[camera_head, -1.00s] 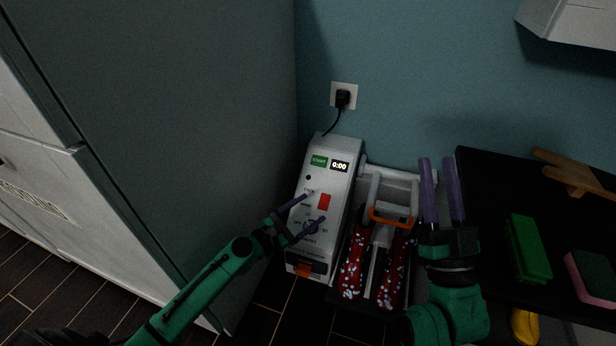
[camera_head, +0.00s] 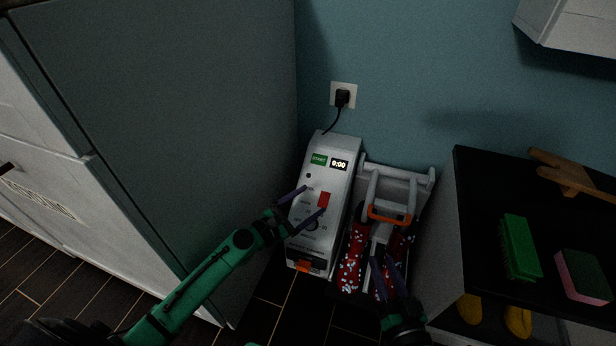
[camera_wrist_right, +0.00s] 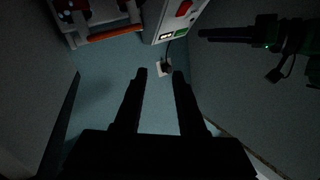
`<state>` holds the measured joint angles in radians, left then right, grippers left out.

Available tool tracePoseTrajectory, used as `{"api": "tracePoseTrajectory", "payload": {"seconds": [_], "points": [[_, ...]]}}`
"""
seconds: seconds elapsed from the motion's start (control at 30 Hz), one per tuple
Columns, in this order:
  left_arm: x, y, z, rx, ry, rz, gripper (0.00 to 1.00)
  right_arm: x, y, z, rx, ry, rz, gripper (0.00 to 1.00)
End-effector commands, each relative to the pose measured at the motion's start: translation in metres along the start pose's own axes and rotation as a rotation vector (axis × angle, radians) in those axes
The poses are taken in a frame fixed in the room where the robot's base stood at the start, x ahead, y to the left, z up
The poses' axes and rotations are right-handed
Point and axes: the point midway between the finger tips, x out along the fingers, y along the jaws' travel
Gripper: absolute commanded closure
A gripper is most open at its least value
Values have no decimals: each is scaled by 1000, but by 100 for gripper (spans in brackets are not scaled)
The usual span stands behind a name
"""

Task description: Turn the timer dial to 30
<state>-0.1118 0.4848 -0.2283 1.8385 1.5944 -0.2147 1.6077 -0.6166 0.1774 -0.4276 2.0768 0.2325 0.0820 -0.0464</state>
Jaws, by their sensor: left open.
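The white machine (camera_head: 335,178) stands against the wall, with a green START label (camera_head: 318,159) and a display (camera_head: 339,164) reading 0:00. Its timer dial (camera_head: 311,226) is dark, low on the front face with small marks around it; its exact setting is too small to read. My left gripper (camera_head: 315,199) is open and empty at the front face, its lower finger partly over the dial area. Whether it touches is unclear. My right gripper (camera_head: 381,257) is open and empty, in front of the red boots; its fingers also show in the right wrist view (camera_wrist_right: 159,73).
A black table with a green brush (camera_head: 520,248) and sponge (camera_head: 583,277) is at right. A tall grey cabinet (camera_head: 190,120) fills the left.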

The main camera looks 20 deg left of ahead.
Motion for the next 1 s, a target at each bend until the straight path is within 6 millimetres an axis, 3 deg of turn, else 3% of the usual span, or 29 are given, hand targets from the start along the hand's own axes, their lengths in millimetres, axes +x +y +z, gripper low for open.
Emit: {"api": "tracePoseTrajectory", "payload": {"seconds": [0.1,0.43,0.5,0.67,1.0], "points": [[0,2,4,0,0,0,17,-13,-1,25,22,-77,9,60],[-1,13,34,1,-1,-3,17,-66,-14,82,87,-346,28,60],[-2,22,56,3,-3,-5,17,-66,-21,56,78,-365,23,60],[-3,31,78,1,-3,-8,17,-67,-27,32,63,-411,18,60],[-3,32,82,1,-3,-9,17,-68,-28,28,58,-431,17,60]]}}
